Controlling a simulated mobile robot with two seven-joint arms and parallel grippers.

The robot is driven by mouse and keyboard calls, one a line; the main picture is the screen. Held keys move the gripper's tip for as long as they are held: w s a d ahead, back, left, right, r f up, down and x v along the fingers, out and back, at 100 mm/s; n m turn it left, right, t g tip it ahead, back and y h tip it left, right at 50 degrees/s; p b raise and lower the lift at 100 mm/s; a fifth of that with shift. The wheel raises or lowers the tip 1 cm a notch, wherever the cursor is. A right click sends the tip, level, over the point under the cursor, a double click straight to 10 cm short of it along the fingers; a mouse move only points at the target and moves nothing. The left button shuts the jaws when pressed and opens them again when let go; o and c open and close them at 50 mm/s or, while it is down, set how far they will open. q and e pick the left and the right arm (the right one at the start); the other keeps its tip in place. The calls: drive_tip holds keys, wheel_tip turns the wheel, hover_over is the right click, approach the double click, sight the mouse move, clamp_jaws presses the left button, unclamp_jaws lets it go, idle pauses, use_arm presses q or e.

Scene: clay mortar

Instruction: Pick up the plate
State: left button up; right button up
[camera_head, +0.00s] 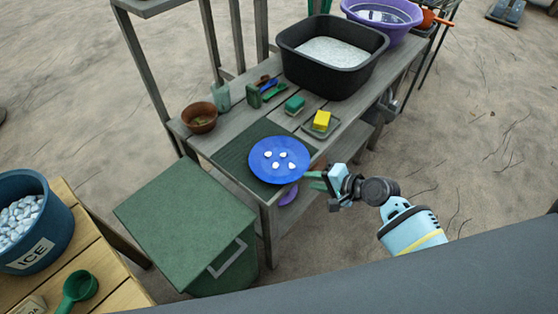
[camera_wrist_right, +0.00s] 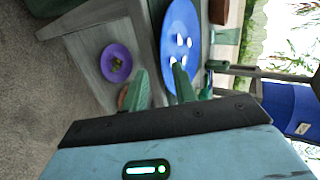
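The blue plate (camera_head: 279,151) lies on a dark green mat at the near end of the grey bench, with several white pebbles on it. In the right wrist view the plate (camera_wrist_right: 180,20) is ahead, close to the fingertips. My right gripper (camera_head: 312,180) is beside the plate's right edge, just off the bench front. In the right wrist view its green fingers (camera_wrist_right: 160,78) stand apart with nothing clearly held between them. One fingertip overlaps the plate's lower edge in that view; I cannot tell whether they touch. My left gripper is not in view.
A purple plate (camera_head: 289,196) sits on the lower shelf below. A brown bowl (camera_head: 199,117), yellow sponge (camera_head: 322,119) and black tub (camera_head: 331,80) stand farther back on the bench. A green lidded box (camera_head: 183,215) stands at the near left, and a blue ice bucket (camera_head: 30,247) at far left.

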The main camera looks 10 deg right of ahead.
sight(299, 177)
drive_tip(key=x, duration=0.5)
drive_tip(key=shift+w, duration=0.15)
drive_tip(key=shift+c, duration=0.3)
clamp_jaws()
